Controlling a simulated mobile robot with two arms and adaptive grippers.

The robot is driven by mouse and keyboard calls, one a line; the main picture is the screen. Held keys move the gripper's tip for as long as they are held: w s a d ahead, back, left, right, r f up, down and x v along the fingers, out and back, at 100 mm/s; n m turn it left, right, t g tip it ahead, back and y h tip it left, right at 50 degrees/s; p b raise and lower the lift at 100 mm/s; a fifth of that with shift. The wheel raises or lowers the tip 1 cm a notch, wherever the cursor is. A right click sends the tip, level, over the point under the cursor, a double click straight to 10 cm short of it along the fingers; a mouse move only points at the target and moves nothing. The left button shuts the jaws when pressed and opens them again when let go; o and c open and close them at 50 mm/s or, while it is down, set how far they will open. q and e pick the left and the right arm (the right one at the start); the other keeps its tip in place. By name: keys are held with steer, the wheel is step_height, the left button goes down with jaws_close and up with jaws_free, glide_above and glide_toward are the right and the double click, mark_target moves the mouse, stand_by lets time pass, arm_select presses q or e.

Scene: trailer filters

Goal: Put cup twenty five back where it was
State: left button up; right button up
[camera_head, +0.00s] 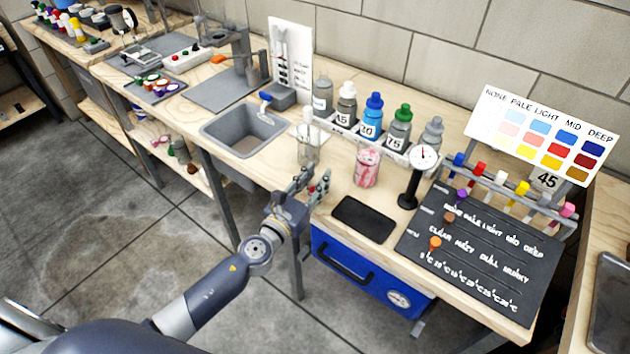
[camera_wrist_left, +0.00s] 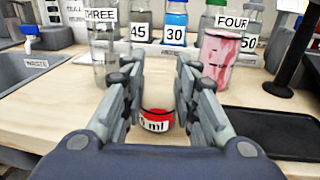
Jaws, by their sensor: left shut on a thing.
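My left gripper (camera_head: 318,183) is over the front edge of the bench, left of the dark mat (camera_head: 363,219). In the left wrist view, its two fingers (camera_wrist_left: 157,108) are on either side of a small cup (camera_wrist_left: 157,123) with a red band and a white label. The gripper is shut on this cup. The label ends in "ml", but its number is mostly hidden, so I cannot read twenty five. The cup is hard to make out in the head view. My right gripper is not in view.
A clear jar marked THREE (camera_wrist_left: 104,62) and a pink-streaked jar marked FOUR (camera_wrist_left: 219,60) stand close beyond the fingers. A sink (camera_head: 243,132) lies left. Bottles stand behind, and a black stand (camera_head: 412,182) stands right. A tray of small coloured-top items (camera_head: 155,87) lies far left.

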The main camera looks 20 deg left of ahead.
arm_select(q)
steer(key=shift+f, duration=0.15)
steer(key=o, duration=1)
steer(key=shift+o, duration=0.2)
